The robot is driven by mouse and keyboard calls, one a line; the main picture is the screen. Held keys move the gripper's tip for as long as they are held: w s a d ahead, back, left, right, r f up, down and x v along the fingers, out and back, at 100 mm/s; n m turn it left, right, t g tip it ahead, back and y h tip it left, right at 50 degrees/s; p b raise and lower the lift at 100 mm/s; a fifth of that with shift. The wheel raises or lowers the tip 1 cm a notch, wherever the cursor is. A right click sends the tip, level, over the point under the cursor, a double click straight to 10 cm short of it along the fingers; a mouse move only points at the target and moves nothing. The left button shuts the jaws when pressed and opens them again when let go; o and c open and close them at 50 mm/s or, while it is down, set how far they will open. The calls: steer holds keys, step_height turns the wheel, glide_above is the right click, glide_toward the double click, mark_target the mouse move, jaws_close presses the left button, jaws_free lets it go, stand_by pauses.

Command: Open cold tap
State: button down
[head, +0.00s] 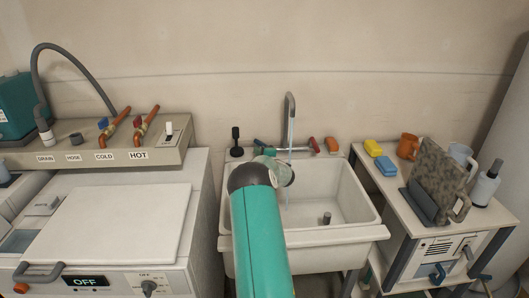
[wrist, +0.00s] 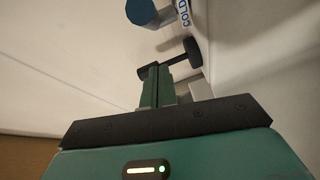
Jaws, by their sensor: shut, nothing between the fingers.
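The sink's cold tap shows in the wrist view as a blue handle (wrist: 140,11) beside a COLD label (wrist: 183,12), near the top edge. In the head view the cold side of the faucet is mostly hidden behind my wrist. The grey spout (head: 290,103) rises behind the basin, and a thin pale stream of water (head: 290,133) appears to fall from it. The red hot handle (head: 313,145) is to the right. My gripper (wrist: 154,68) is shut and empty, its green fingers beside a black stopper-like object (wrist: 193,52). I cannot tell whether they touch.
The white sink basin (head: 340,205) is below my arm. A washer (head: 115,225) with orange-handled valves (head: 146,125) stands left. The wall is close behind the tap.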

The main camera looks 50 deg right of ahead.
steer(key=shift+s+d+f, duration=0.1)
steer(key=shift+s+d, duration=0.1)
steer(key=shift+d, duration=0.4)
steer(key=shift+s+d+f, duration=0.15)
steer(key=shift+s+d, duration=0.05)
steer(key=shift+d, duration=0.35)
steer(key=shift+s+d+f, duration=0.1)
steer(key=shift+s+d, duration=0.1)
steer(key=shift+d, duration=0.4)
steer(key=shift+s+d+n+y, duration=0.1)
steer(key=shift+d+n+y, duration=0.1)
steer(key=shift+n+y, duration=0.15)
